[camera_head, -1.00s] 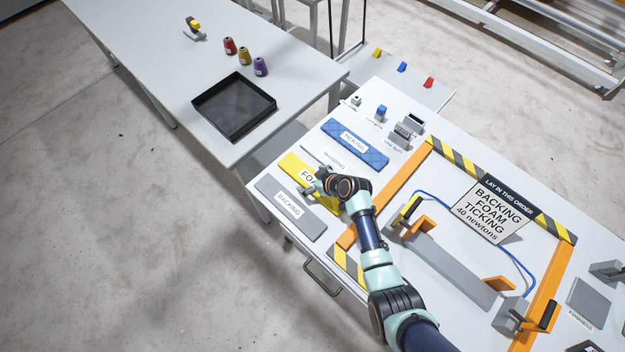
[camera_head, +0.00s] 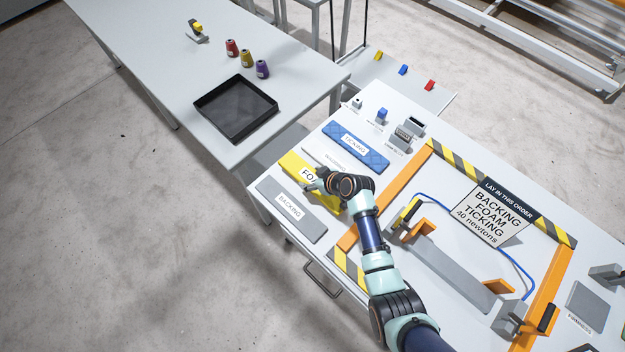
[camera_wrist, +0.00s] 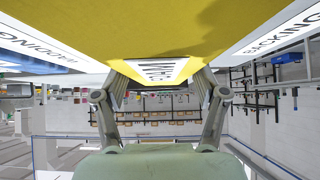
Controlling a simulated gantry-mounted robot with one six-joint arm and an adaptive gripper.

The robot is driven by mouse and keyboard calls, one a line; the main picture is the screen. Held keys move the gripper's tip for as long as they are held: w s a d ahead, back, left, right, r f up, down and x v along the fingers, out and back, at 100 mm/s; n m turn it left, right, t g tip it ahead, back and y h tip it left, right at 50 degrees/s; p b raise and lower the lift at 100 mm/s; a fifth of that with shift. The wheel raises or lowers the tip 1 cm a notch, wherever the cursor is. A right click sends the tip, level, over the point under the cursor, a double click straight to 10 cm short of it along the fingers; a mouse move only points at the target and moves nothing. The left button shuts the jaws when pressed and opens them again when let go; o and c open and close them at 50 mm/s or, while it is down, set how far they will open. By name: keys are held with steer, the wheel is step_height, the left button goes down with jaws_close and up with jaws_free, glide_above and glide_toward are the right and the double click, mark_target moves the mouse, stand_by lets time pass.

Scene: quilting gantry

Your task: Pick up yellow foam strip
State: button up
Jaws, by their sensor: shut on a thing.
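The yellow foam strip (camera_head: 296,168) lies along the near left side of the table, between the grey backing strip and the white wadding strip. My gripper (camera_head: 317,184) is at its middle and covers part of its black-on-white label. In the wrist view the foam (camera_wrist: 150,35) fills the top of the picture, with part of the label between the fingers. My gripper (camera_wrist: 160,82) is shut on the foam strip, one finger on each side. The foam seems slightly raised, as it overlaps the view of the wadding strip; any gap beneath is hard to see.
The grey backing strip (camera_head: 291,210) is on the near side. The white wadding strip (camera_head: 318,153) and blue ticking strip (camera_head: 357,147) are on the far side. An orange frame (camera_head: 392,193) with a sign (camera_head: 490,212) stands right. A black tray (camera_head: 236,108) is on the other table.

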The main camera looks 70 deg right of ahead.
mark_target(312, 179)
step_height(312, 179, up, 18)
steer(key=p, duration=0.2)
steer(key=shift+f, duration=0.25)
